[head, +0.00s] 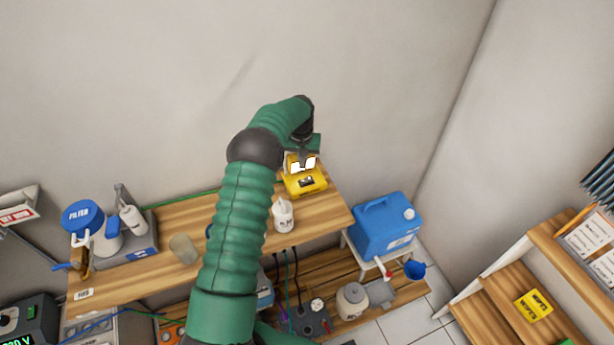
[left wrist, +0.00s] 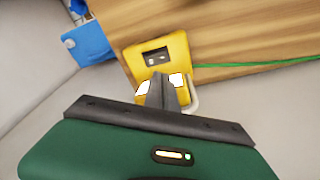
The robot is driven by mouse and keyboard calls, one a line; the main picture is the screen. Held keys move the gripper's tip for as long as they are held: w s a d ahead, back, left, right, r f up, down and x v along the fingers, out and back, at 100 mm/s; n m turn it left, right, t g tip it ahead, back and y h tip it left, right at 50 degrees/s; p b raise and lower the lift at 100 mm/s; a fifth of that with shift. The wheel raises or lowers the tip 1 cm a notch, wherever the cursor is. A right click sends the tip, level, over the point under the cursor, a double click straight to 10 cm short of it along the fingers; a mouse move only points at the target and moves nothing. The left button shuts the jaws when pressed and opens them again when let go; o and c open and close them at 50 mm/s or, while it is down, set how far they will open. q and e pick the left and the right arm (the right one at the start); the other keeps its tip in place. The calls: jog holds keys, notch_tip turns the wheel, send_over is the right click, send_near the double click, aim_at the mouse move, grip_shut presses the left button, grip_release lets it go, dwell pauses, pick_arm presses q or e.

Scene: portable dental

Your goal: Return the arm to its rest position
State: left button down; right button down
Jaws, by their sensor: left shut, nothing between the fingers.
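My left arm, green with black joints, reaches up from the bottom of the head view over the wooden bench (head: 178,212). My left gripper (head: 303,163) is shut and empty, above a yellow box (head: 304,182) near the bench's right end. In the left wrist view the shut fingers (left wrist: 164,82) overlap the yellow box (left wrist: 166,52). I cannot tell whether they touch it. My right gripper is not in view.
A white bottle (head: 283,214) stands beside the arm. A filter unit (head: 84,217) and a beige cup (head: 184,249) are to the left. A blue container (head: 385,226) stands on a stand at the right. Wooden shelves (head: 502,292) are at far right. The wall is close behind.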

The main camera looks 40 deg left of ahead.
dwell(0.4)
pick_arm(q)
jog(key=s+d+r+m+b, duration=0.2)
jog(key=s+d, duration=0.1)
jog(key=d, duration=0.6)
jog(key=s+d+r+m+b, duration=0.2)
jog(key=s+d, duration=0.1)
jog(key=d, duration=0.7)
jog(key=s+d+f+m+b, duration=0.1)
jog(key=s+d, duration=0.4)
jog(key=s, duration=0.4)
jog(key=s+d+f+m+t+b, duration=0.1)
jog(key=s+d, duration=0.5)
jog(key=s, duration=0.3)
jog(key=shift+s+d+f+m+h, duration=0.2)
jog(key=shift+m+h, duration=0.1)
jog(key=shift+h, duration=0.1)
jog(key=shift+d, duration=0.1)
